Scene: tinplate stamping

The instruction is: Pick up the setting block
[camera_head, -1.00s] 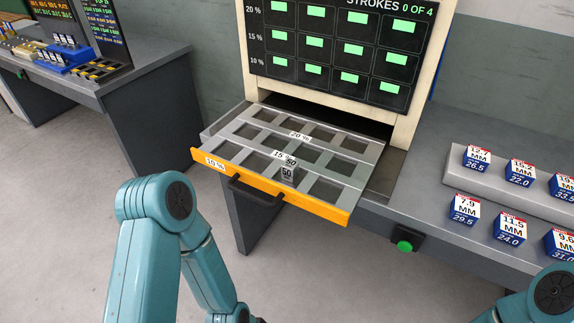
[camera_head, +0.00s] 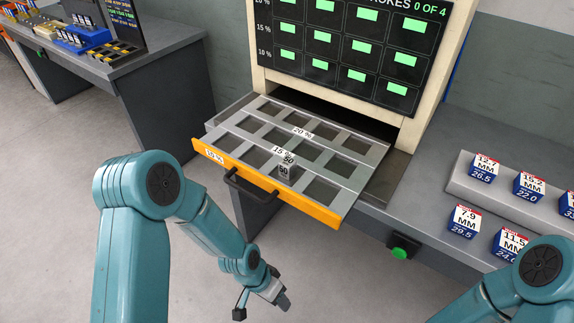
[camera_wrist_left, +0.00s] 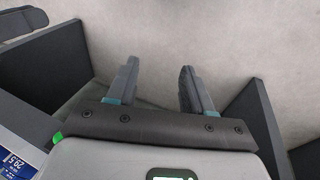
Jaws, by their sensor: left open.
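The setting block (camera_head: 285,168) is a small grey block marked 50 on its faces. It stands upright on the pulled-out drawer tray (camera_head: 327,217), near the front row of openings and the 15 % strip. My left gripper (camera_head: 280,298) is below and in front of the drawer, apart from the block and pointing down to the right. In the left wrist view my left gripper (camera_wrist_left: 158,85) is open, with only bare floor between its fingers. The block is not visible there. Part of my right arm shows at the lower right, but its gripper is out of view.
The drawer has an orange front edge (camera_head: 213,154) and a black handle (camera_head: 250,187). A green button (camera_head: 400,252) is on the bench edge at right. Several labelled blocks (camera_head: 484,168) stand on the right bench. Another bench (camera_head: 150,60) stands at left; floor lies between.

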